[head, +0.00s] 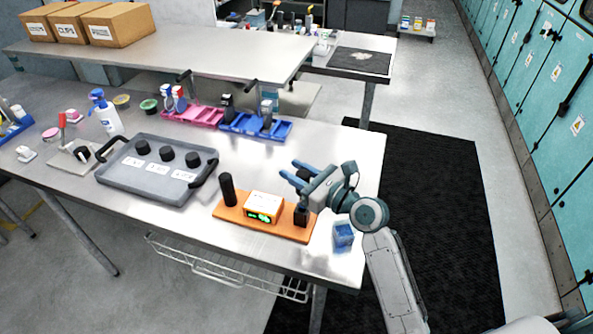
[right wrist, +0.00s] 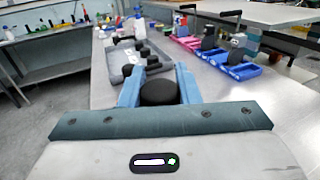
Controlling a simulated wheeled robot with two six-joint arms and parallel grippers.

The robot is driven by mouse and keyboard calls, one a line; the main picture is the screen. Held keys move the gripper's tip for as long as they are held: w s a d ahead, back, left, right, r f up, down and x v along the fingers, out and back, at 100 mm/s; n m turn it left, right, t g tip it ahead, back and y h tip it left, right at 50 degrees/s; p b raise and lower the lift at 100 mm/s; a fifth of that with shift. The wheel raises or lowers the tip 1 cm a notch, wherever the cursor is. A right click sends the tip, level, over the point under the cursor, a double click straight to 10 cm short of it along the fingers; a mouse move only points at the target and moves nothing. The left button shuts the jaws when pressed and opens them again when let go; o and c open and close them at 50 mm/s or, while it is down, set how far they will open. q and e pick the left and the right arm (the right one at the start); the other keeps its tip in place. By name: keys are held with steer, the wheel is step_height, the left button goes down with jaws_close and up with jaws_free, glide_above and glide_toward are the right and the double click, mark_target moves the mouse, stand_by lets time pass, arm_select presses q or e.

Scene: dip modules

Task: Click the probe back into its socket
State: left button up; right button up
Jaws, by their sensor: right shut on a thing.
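An orange board (head: 228,212) lies near the front right of the metal table. It bears a white meter (head: 264,206) with a lit green display. A dark upright cylinder (head: 227,189) stands at the board's left end, and a small dark socket-like block (head: 302,214) at its right end. My right gripper (head: 299,174) is above and behind the right end of the board. Its blue fingers are shut on a black round-topped piece, seemingly the probe, which shows between them in the right wrist view (right wrist: 159,92). Its lower end is hidden. My left gripper is not in view.
A grey tray (head: 140,188) with several black knobs stands left of the board. Pink (head: 192,116) and blue (head: 256,126) bins stand behind. A small blue box (head: 343,235) is at the table's right front edge.

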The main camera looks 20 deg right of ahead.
steer(key=shift+f, duration=0.9)
stand_by(1.0)
steer(key=shift+f+b, duration=1.05)
steer(key=shift+f, duration=1.1)
steer(key=shift+c, duration=0.5)
stand_by(0.7)
steer(key=o, duration=1.7)
steer(key=shift+r, duration=0.1)
step_height(320, 180, up, 9)
steer(key=p, duration=1)
steer(key=shift+p, duration=0.35)
